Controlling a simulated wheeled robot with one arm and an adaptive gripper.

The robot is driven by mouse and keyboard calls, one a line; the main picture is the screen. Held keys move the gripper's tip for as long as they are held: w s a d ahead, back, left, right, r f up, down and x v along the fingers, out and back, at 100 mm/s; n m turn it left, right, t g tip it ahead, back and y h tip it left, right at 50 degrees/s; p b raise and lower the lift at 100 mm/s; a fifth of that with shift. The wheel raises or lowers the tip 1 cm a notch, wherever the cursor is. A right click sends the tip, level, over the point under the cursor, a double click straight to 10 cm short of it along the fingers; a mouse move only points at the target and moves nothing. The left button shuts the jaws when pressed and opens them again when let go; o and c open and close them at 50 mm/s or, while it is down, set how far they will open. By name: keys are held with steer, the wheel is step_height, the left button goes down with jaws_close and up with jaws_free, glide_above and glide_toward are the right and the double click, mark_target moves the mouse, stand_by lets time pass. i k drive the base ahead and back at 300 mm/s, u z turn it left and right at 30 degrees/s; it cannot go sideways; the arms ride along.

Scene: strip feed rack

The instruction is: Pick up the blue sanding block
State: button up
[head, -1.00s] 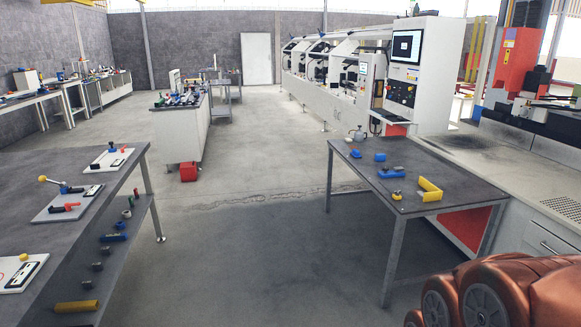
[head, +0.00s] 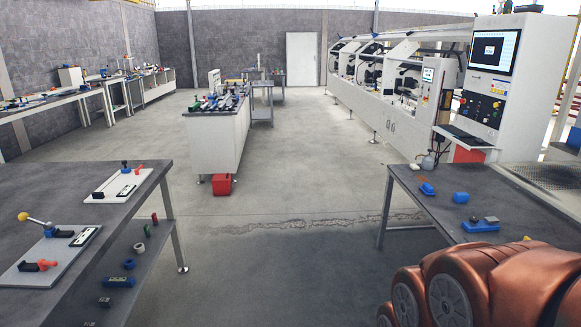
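Several small blue items lie on the right dark table (head: 412,205). One is a low blue block (head: 428,189) near its left edge, and another is a compact blue block (head: 460,197) to its right. A longer blue piece (head: 480,228) lies nearer me, with small grey parts at its top. Another blue block (head: 119,282) lies on the lower shelf of the left table. I cannot tell which is the sanding block. My gripper is not in view; only my copper-coloured arm shows at the lower right, covering part of the right table.
The left table (head: 60,205) holds white boards with small fixtures. Open concrete floor (head: 270,270) lies between the two tables. A white workbench (head: 222,145) with a red box (head: 222,184) stands ahead. A tall white machine (head: 510,85) stands behind the right table.

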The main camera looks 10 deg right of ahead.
mark_target(427, 190)
steer(key=z, duration=0.05)
steer(key=i, duration=1.75)
steer(key=z, duration=0.45)
steer(key=i, duration=1.75)
steer(key=z, duration=0.6)
steer(key=i, duration=0.8)
steer(key=z, duration=0.2)
